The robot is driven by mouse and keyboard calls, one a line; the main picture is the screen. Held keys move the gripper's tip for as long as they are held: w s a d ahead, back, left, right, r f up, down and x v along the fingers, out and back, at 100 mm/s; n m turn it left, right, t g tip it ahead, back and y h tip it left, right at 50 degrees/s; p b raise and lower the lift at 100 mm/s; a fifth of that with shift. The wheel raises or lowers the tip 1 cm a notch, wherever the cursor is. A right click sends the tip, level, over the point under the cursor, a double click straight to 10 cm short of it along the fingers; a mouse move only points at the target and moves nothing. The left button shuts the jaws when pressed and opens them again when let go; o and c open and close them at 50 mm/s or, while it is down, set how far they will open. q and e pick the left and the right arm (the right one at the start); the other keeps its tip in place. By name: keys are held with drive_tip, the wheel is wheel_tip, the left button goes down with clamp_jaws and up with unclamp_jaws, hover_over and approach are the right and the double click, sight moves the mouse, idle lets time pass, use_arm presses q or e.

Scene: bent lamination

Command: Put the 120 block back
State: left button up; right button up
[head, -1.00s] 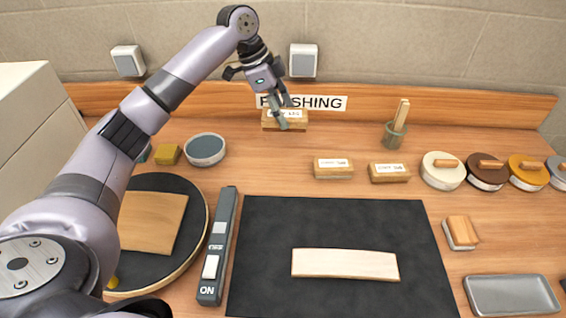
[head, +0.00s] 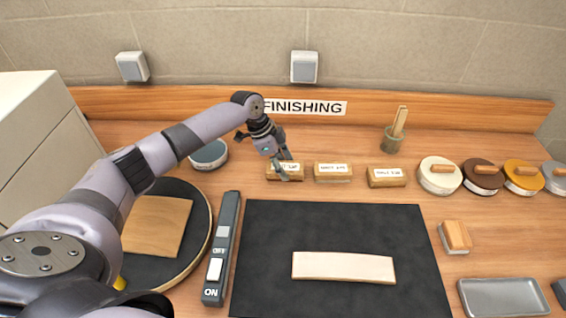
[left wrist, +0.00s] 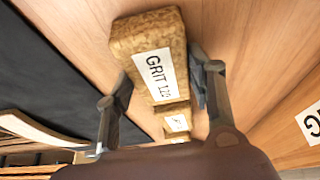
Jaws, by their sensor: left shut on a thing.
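The 120 block (head: 285,171) is a tan block with a white label, at the left end of a row of similar blocks in the head view. In the left wrist view the label of the 120 block (left wrist: 150,55) reads "GRIT 120". My left gripper (head: 281,168) is shut on it, with a finger at each side. Whether its underside touches the table is hard to tell. Two more labelled blocks, a middle one (head: 333,172) and a right one (head: 387,177), lie to its right. My right gripper is not in view.
A black mat (head: 270,225) with a pale curved strip (head: 343,267) lies in front. A grey switch box (head: 222,245) and a round black disc (head: 195,200) are left of it.

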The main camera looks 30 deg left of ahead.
use_arm(q)
drive_tip(key=o, duration=1)
drive_tip(key=shift+r, duration=0.1)
drive_tip(key=b+v, duration=0.2)
drive_tip(key=v, duration=1)
drive_tip(key=shift+s, duration=0.1)
